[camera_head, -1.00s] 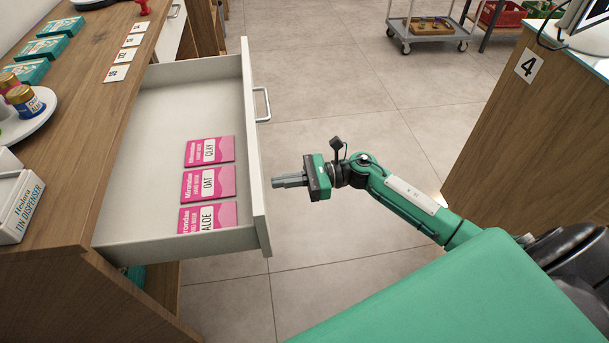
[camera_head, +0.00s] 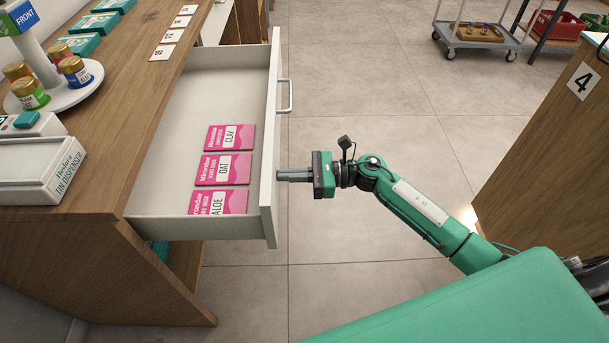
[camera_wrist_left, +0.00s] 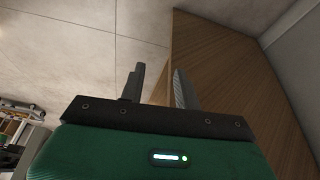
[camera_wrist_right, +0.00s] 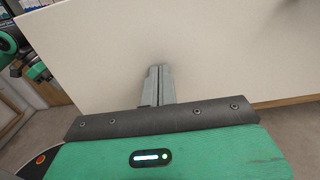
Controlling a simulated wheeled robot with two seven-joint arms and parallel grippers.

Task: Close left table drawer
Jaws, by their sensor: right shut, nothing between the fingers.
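The white table drawer (camera_head: 171,226) is pulled out from the wooden counter at the left, and its front panel (camera_head: 271,140) faces the aisle with a metal handle (camera_head: 288,96). Several pink packets (camera_head: 222,169) lie inside. My right gripper (camera_head: 279,175) is shut and empty, its fingertips at the outer face of the front panel, nearer me than the handle. In the right wrist view its closed fingers (camera_wrist_right: 159,72) point at the white panel (camera_wrist_right: 210,50); I cannot tell whether they touch. My left gripper (camera_wrist_left: 158,80) shows only in its wrist view, open and empty, by a wooden side panel.
The wooden counter (camera_head: 110,150) carries a white tin dispenser (camera_head: 30,170), a round tray of tins (camera_head: 85,95) and teal boxes (camera_head: 80,43). Another wooden counter (camera_head: 545,150) stands right. A grey cart (camera_head: 480,45) is at the back. The floor between is clear.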

